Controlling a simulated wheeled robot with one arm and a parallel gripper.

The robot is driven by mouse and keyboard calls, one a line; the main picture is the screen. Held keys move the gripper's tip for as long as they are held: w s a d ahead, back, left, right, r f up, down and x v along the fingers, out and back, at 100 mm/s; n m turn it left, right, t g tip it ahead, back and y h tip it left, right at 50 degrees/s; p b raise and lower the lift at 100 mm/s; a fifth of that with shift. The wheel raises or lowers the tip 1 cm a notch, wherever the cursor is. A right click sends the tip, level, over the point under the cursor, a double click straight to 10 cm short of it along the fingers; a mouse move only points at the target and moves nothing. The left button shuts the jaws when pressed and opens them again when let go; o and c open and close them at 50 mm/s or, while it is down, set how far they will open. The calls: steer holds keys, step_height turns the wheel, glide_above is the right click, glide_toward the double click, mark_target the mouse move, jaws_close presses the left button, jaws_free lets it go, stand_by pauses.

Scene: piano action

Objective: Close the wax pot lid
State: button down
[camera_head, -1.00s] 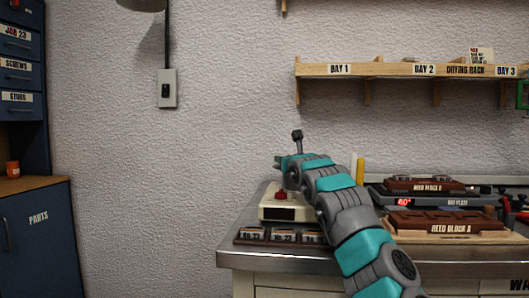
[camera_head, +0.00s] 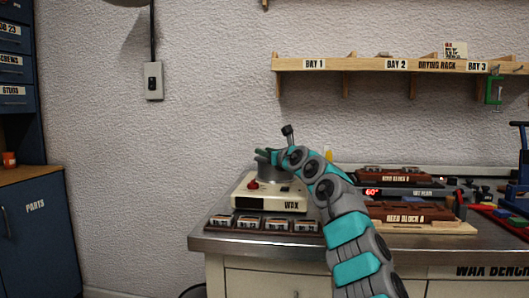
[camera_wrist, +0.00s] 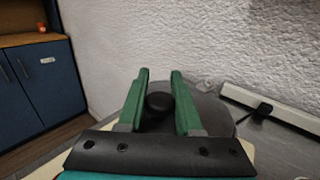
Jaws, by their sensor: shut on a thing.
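The wax pot (camera_head: 247,199) is a cream box labelled WAX, with a red knob on its front, near the left end of the metal bench. My gripper (camera_head: 262,157) is above the pot's back part. In the wrist view my gripper (camera_wrist: 159,75) has its two green fingers on either side of a round black knob (camera_wrist: 159,102) and is shut on it. A round grey metal surface, apparently the lid (camera_wrist: 212,102), lies beyond and below the knob. The lid's angle and its contact with the pot are hard to tell; my arm hides part of it.
A row of small labelled blocks (camera_head: 264,224) lies in front of the pot. Reed blocks (camera_head: 409,212) and a hot plate (camera_head: 425,191) stand to the right. The drying rack shelf (camera_head: 385,65) is on the wall above.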

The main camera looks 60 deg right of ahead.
stand_by(0.4)
steer(key=c, duration=0.6)
jaws_free()
steer(key=b+v, duration=0.2)
steer(key=v, duration=0.4)
steer(key=shift+s+f, duration=0.1)
steer(key=shift+s, duration=0.1)
steer(key=shift+s+a, duration=0.4)
steer(key=shift+s, duration=0.2)
